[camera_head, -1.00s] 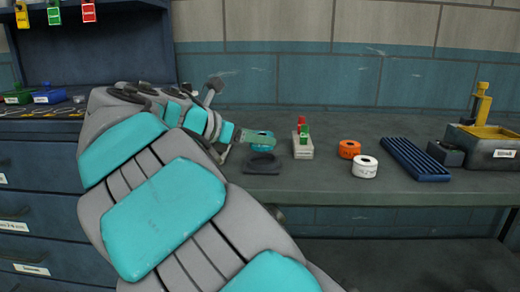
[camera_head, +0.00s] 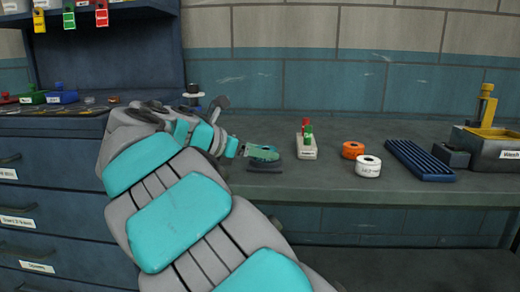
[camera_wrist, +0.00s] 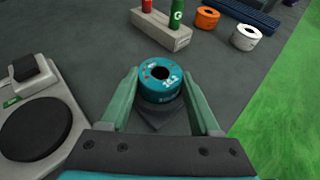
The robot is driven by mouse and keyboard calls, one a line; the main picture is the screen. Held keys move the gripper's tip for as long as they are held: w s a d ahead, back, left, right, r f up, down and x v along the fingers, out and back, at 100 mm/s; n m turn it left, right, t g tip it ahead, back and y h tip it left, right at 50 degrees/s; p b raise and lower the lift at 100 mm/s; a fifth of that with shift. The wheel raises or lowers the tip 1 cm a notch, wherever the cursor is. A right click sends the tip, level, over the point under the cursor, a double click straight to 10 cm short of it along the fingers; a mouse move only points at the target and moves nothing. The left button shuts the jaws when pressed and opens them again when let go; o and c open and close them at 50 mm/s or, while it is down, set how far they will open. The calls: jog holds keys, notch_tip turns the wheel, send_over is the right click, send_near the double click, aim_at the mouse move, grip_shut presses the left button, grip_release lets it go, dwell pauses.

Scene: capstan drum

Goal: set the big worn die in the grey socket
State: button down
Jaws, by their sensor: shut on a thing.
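The die is a teal ring (camera_wrist: 160,82) with a dark central hole and red and pale worn marks on its top. My gripper (camera_wrist: 160,76) is shut on it, one green finger on each side, and holds it upright. In the head view my gripper (camera_head: 264,152) is low over a dark grey flat block (camera_head: 265,168) on the bench. In the wrist view this block (camera_wrist: 160,116) shows just below the ring. It seems to be the grey socket; its opening is hidden. I cannot tell whether the ring touches it.
A light grey fixture with a black disc (camera_wrist: 35,128) stands close left of my gripper. A pale block with red and green pegs (camera_head: 306,147) is to the right, then an orange ring (camera_head: 353,150), a white ring (camera_head: 368,166) and a blue ribbed rack (camera_head: 419,160).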

jog(key=shift+f, duration=0.15)
jog(key=shift+c, duration=0.6)
grip_release()
jog(key=shift+f, duration=0.25)
jog(key=shift+r+b, duration=0.3)
jog(key=shift+b, duration=0.1)
jog(key=v, duration=0.4)
jog(key=p+v, duration=0.1)
jog(key=v, duration=0.6)
jog(key=shift+s+a+r, duration=0.15)
jog(key=shift+a+r, duration=0.05)
jog(key=shift+r, duration=0.3)
jog(key=shift+s+a, duration=0.15)
jog(key=shift+s, duration=0.05)
